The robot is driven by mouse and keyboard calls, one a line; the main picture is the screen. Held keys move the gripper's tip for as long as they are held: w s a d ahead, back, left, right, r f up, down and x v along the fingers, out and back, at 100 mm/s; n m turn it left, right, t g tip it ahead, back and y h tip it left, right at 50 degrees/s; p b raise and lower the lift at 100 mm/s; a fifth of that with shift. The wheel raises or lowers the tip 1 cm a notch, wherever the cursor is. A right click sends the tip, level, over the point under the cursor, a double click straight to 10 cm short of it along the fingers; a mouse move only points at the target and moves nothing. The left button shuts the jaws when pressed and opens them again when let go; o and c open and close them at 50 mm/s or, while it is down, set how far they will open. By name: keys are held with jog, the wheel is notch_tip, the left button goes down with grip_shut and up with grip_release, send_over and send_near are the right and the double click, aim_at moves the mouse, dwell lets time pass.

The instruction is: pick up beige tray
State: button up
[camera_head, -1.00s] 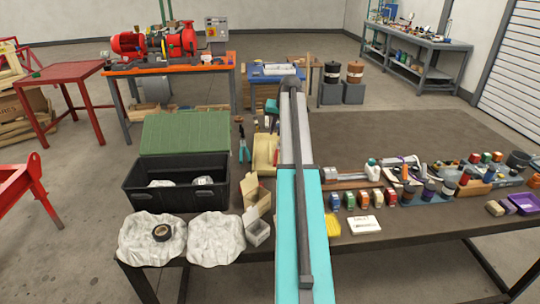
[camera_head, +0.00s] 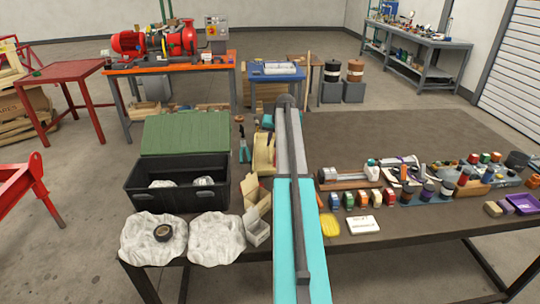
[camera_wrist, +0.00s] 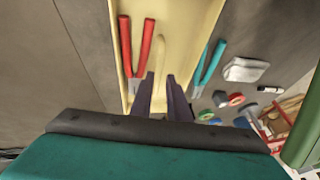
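The beige tray (camera_head: 262,160) sits on the dark table, left of my arm in the head view and partly hidden by it. In the wrist view the tray (camera_wrist: 190,22) lies just beyond my gripper, with red-handled pliers (camera_wrist: 137,48) inside it. A pale upright handle or divider (camera_wrist: 160,58) runs along its middle. My gripper (camera_wrist: 160,80) is open, its two dark fingers apart and pointing at the tray on either side of that pale piece. I cannot tell whether they touch it. In the head view the gripper is mostly hidden by my arm.
Teal-handled pliers (camera_wrist: 208,66) lie right beside the tray. A black case (camera_head: 178,195) with an open green lid, crumpled white bags (camera_head: 216,238) and a small open carton (camera_head: 257,194) stand nearby. Several small bottles and boxes crowd the table's right side. The table's back right is clear.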

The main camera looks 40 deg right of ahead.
aim_at(270, 149)
jog(key=shift+w+f, duration=0.1)
jog(key=shift+d+p+x, duration=0.1)
jog(key=shift+p+x, duration=0.35)
jog(key=shift+x, duration=0.5)
jog(key=shift+d+p+x, duration=0.15)
jog(key=shift+p+x, duration=0.3)
jog(key=shift+x, duration=0.55)
jog(key=shift+w+f, duration=0.2)
jog(key=shift+f, duration=0.3)
jog(key=shift+r, duration=0.1)
grip_shut()
